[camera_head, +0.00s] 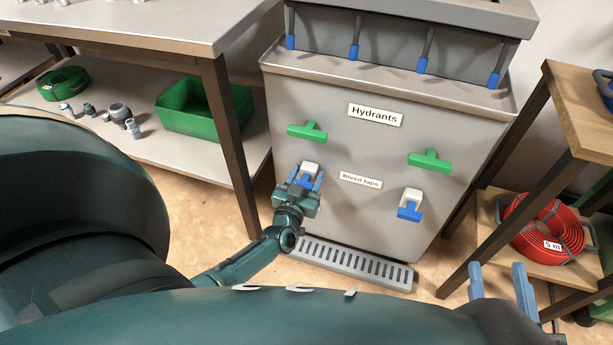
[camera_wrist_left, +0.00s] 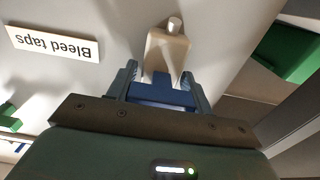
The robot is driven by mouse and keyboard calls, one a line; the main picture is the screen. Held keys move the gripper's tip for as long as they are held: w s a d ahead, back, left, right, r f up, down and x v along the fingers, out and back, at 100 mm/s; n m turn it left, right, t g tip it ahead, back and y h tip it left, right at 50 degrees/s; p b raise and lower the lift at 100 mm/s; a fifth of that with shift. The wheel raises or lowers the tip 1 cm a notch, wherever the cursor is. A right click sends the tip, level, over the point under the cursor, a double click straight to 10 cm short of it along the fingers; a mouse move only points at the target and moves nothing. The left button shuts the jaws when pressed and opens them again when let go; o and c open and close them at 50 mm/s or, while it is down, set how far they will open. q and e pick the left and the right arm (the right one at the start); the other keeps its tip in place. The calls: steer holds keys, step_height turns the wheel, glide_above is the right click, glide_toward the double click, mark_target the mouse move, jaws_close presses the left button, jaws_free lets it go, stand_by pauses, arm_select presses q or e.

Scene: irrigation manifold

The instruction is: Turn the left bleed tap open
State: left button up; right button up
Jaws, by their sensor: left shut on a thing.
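The left bleed tap (camera_head: 310,168) has a white body and a blue handle, on the front of the grey cabinet below the left green hydrant handle. My left gripper (camera_head: 306,182) is at this tap with its fingers on either side of the blue handle, shut on it. In the left wrist view the tap's white body (camera_wrist_left: 166,50) stands beyond the blue handle (camera_wrist_left: 160,94), between the fingers (camera_wrist_left: 160,88). The fingers and palm hide part of the handle. My right gripper (camera_head: 497,282) is at the lower right, fingers apart with nothing between them.
The right bleed tap (camera_head: 409,206) and two green hydrant handles (camera_head: 307,132) are on the same cabinet (camera_head: 340,215). A drain grate (camera_head: 352,262) lies at its foot. A workbench (camera_head: 228,130) with a green bin (camera_head: 190,120) stands left; a shelf with a red hose (camera_head: 545,228) stands right.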

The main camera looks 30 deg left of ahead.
arm_select(q)
steer(key=shift+n, duration=1.3)
steer(key=n, duration=0.2)
steer(key=shift+n+b, duration=0.3)
steer(key=shift+b, duration=0.05)
steer(key=n, duration=0.3)
steer(key=shift+n+b, duration=0.3)
steer(key=n+b, duration=0.1)
steer(key=n, duration=0.2)
steer(key=shift+a+f+n, duration=0.1)
steer(key=shift+n, duration=0.2)
steer(key=n+b, duration=0.1)
steer(key=n, duration=0.2)
steer(key=shift+n, duration=1.1)
steer(key=shift+n+b, duration=0.3)
arm_select(e)
steer(key=shift+a+m+y, duration=0.3)
steer(key=shift+m+y, duration=0.1)
steer(key=shift+y, duration=0.1)
arm_select(q)
steer(key=shift+n, duration=0.3)
arm_select(e)
steer(key=shift+w, duration=0.1)
